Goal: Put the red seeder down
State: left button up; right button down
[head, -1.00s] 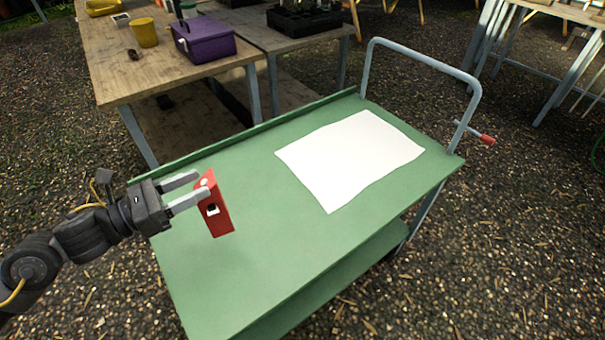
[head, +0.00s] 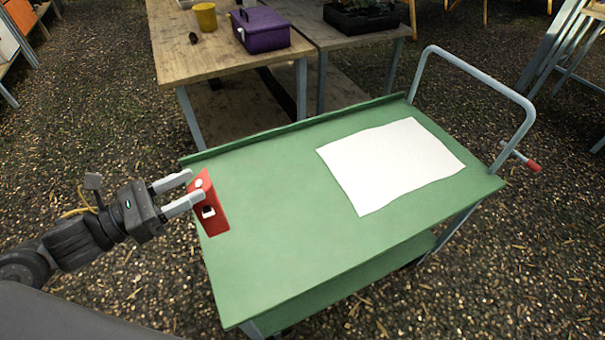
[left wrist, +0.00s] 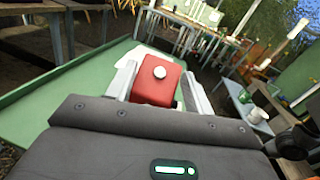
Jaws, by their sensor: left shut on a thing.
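The red seeder (head: 209,203) is a small red block with a white knob and a dark opening with white in it. My left gripper (head: 183,192) is shut on it and holds it at the left end of the green cart (head: 270,230). In the left wrist view the seeder (left wrist: 155,85) sits between the two pale fingers (left wrist: 158,88). I cannot tell exactly how high it is above the cart top. My right gripper is not in view.
A white sheet (head: 390,165) lies on the right part of the cart top. The cart's middle and front left are bare. A grey handle (head: 480,75) rises at its right end. Behind stands a wooden table (head: 220,55) with a purple box (head: 262,30) and a yellow pot (head: 205,16).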

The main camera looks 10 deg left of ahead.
aim_at(196, 181)
pick_arm(q)
jog(key=shift+w, duration=0.1)
jog(key=shift+w+f+b, duration=0.2)
jog(key=shift+b, duration=0.15)
jog(key=shift+w+d+f+b, duration=0.2)
jog(key=shift+w+b, duration=0.15)
jog(key=shift+w, duration=0.2)
jog(key=shift+w+d+f+b, duration=0.15)
jog(key=shift+w+b, duration=0.15)
jog(key=shift+w, duration=0.25)
jog(key=w+d+f, duration=0.1)
jog(key=w+f, duration=0.2)
jog(key=f, duration=0.1)
jog(key=w+d+f+p, duration=0.1)
jog(key=w+f, duration=0.2)
jog(key=w, duration=0.1)
jog(key=w+d+f+p, duration=0.1)
jog(key=w+f, duration=0.2)
jog(key=f, duration=0.1)
jog(key=shift+w+d+f, duration=0.2)
jog(key=shift+w+f, duration=0.15)
jog(key=o, duration=1.6)
jog(key=shift+c, duration=0.2)
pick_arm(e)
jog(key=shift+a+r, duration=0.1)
